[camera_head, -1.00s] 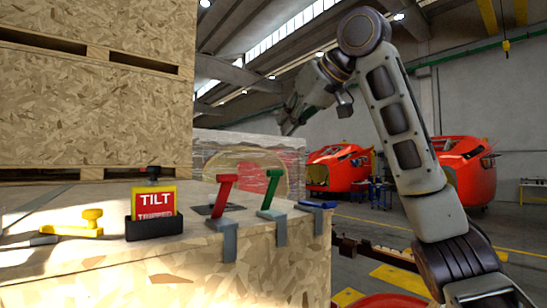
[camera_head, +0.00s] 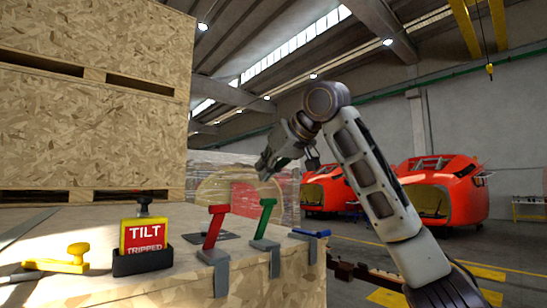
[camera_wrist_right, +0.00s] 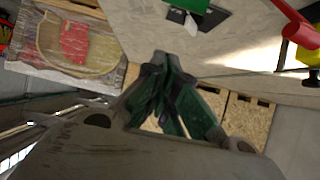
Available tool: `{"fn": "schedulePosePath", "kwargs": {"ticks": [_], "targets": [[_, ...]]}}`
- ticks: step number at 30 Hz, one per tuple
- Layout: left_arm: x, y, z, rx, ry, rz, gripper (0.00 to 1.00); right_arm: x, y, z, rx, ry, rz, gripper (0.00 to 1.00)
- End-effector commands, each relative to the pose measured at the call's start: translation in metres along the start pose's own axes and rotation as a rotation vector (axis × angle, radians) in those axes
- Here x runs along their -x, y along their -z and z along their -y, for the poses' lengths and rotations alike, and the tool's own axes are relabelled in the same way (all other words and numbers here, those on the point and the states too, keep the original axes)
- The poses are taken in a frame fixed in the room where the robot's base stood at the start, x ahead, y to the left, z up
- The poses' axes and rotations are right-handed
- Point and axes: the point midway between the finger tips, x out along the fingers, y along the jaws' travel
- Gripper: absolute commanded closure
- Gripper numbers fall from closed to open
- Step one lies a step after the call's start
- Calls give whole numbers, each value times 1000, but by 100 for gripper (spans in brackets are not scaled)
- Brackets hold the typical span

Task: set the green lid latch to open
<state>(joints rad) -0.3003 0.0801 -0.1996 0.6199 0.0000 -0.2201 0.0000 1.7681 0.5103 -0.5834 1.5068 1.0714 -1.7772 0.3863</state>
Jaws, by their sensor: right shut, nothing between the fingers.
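The green lid latch (camera_head: 265,218) stands upright, leaning slightly right, on a grey bracket at the crate's front edge, between the red latch (camera_head: 214,227) and the blue latch (camera_head: 311,232). My right gripper (camera_head: 263,176) is shut and empty, above and behind the green latch in the head view, apart from it. In the right wrist view the shut fingertips (camera_wrist_right: 168,58) point toward the crate top, with part of the green latch (camera_wrist_right: 190,5) at the top edge and the red latch (camera_wrist_right: 298,25) at top right. My left gripper is out of view.
A yellow latch (camera_head: 66,260) lies low at the left of the crate top (camera_head: 188,219). A TILT TRIPPED indicator (camera_head: 144,240) stands in a black holder beside the red latch. Stacked wooden crates (camera_head: 90,100) rise behind on the left. Red nosecones (camera_head: 440,190) stand far right.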

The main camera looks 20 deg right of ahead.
Motion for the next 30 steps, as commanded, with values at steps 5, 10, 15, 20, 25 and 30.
{"fn": "schedulePosePath", "kwargs": {"ticks": [5,10,15,20,25,30], "targets": [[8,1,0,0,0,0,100,-24,1,0,0,0,3,100],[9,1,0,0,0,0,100,-27,-8,-1,1,-1,-1,100],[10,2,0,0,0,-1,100,-23,-20,-1,1,-1,0,100],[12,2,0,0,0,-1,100,-19,-29,-1,0,-1,-1,100],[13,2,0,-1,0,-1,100,-17,-36,0,0,0,0,100],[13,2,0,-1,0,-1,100,-16,-38,0,0,1,0,100]]}}
